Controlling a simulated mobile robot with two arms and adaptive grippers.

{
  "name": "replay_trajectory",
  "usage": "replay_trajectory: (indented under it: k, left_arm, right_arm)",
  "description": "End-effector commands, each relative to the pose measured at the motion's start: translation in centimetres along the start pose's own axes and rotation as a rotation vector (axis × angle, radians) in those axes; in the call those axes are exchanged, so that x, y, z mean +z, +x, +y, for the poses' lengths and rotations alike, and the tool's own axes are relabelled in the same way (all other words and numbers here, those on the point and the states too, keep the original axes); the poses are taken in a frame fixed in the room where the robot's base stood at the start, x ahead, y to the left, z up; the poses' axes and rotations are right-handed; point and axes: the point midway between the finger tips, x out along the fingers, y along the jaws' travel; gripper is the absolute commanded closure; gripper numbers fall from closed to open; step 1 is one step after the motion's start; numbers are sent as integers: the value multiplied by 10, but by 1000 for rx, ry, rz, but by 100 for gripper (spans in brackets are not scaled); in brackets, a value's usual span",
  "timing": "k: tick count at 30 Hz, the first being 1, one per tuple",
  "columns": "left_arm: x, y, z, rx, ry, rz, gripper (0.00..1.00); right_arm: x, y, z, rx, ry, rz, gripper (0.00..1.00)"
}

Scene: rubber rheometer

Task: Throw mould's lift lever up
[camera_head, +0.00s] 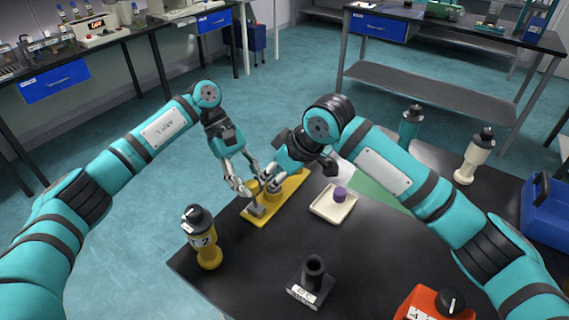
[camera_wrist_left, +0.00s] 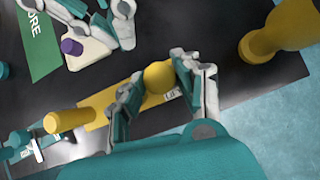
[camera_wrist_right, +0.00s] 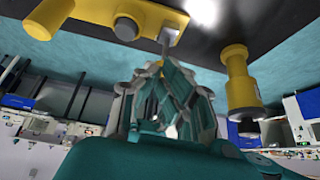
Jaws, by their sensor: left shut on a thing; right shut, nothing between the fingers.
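The mould's yellow base plate (camera_head: 291,196) lies near the table's far left edge; it also shows in the left wrist view (camera_wrist_left: 98,110) and right wrist view (camera_wrist_right: 157,14). A round yellow knob (camera_wrist_left: 158,77) stands over it, between the fingers of my left gripper (camera_wrist_left: 157,72), which is shut on it. A short grey lever-like piece (camera_wrist_right: 168,38) sticks out from the plate's edge. Which part is the lift lever, and how it is tilted, I cannot tell. My right gripper (camera_wrist_right: 165,78) is shut and empty, beside the plate; in the head view the two grippers are close together.
A white tray (camera_head: 325,214) with a purple plug (camera_head: 340,193) sits right of the plate. A yellow bottle (camera_head: 206,255) stands at the left edge, a black holder (camera_head: 312,278) in front. A red device (camera_head: 435,304) and blue box (camera_head: 545,225) are at right. The middle is clear.

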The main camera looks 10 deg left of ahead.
Motion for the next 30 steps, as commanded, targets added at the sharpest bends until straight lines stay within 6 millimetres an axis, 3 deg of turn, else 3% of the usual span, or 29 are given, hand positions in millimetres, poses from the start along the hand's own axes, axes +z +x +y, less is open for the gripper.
replay_trajectory:
  k: [7, 30]
  left_arm:
    - [0, 0, 0, 1, 1, 0, 100]
    - [2, 1, 1, -1, 6, -4, 100]
  right_arm:
    - [-2, 26, -2, 0, -1, 0, 100]
    - [-8, 41, -2, 1, 0, 1, 100]
